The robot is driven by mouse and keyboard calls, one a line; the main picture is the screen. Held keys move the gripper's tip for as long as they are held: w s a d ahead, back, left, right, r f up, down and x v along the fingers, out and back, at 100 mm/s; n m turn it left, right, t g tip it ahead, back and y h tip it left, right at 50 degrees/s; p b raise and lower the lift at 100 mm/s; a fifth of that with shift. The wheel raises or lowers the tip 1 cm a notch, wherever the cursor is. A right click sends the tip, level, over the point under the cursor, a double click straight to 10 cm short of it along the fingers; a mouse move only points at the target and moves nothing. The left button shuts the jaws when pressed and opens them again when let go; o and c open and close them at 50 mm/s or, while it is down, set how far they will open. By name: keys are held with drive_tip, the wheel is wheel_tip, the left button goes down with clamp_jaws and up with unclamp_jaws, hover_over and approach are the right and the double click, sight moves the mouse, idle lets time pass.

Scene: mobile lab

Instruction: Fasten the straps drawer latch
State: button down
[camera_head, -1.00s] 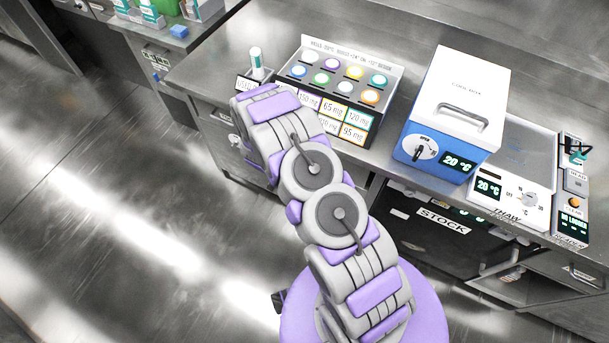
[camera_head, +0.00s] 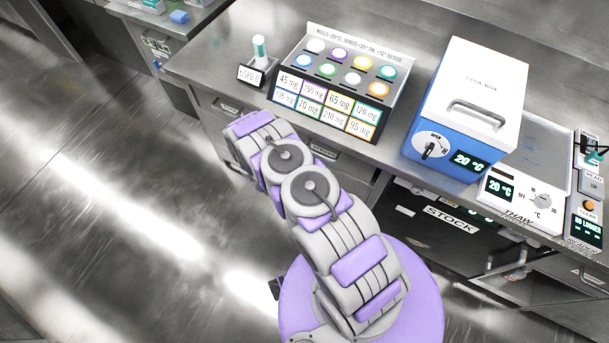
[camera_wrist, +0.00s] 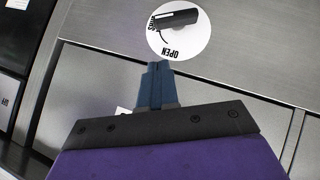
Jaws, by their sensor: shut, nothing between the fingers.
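In the wrist view a round white latch plate (camera_wrist: 181,44) is on a grey metal front. A dark latch handle (camera_wrist: 176,19) lies across it, nearly level and slightly tilted. The word OPEN is on the side nearer my fingers, and a partly readable word is at the left edge. My gripper (camera_wrist: 157,68) is shut and empty, its blue fingertips just below the plate; I cannot tell whether they touch it. In the head view my arm hides the gripper and latch. A drawer front with a small label (camera_head: 323,151) shows beside my arm, its lettering too small to read.
The steel bench above carries a rack of coloured caps (camera_head: 340,85), a vial stand (camera_head: 259,62), a blue-and-white cool box (camera_head: 468,95) and a thaw unit (camera_head: 520,195). A STOCK compartment (camera_head: 450,217) is below. The floor to the left is clear.

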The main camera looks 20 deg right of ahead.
drive_tip(key=shift+s+d+f+b, duration=0.15)
drive_tip(key=shift+d+f+b, duration=0.25)
drive_tip(key=shift+f, duration=0.45)
drive_tip(key=shift+s+d+f+b, duration=0.15)
drive_tip(key=shift+d+f, duration=0.4)
drive_tip(key=shift+f, duration=0.35)
drive_tip(key=shift+s+d+f+b, duration=0.1)
drive_tip(key=shift+d+f+b, duration=0.3)
drive_tip(key=shift+f, duration=0.45)
drive_tip(key=shift+s+d+f+m+t+y+p, duration=0.15)
drive_tip(key=shift+s+d+f+p, duration=0.25)
drive_tip(key=shift+p, duration=0.5)
drive_tip(key=shift+s+d+f+m+t+y+p, duration=0.2)
drive_tip(key=shift+s+p, duration=0.25)
drive_tip(key=shift+p, duration=0.45)
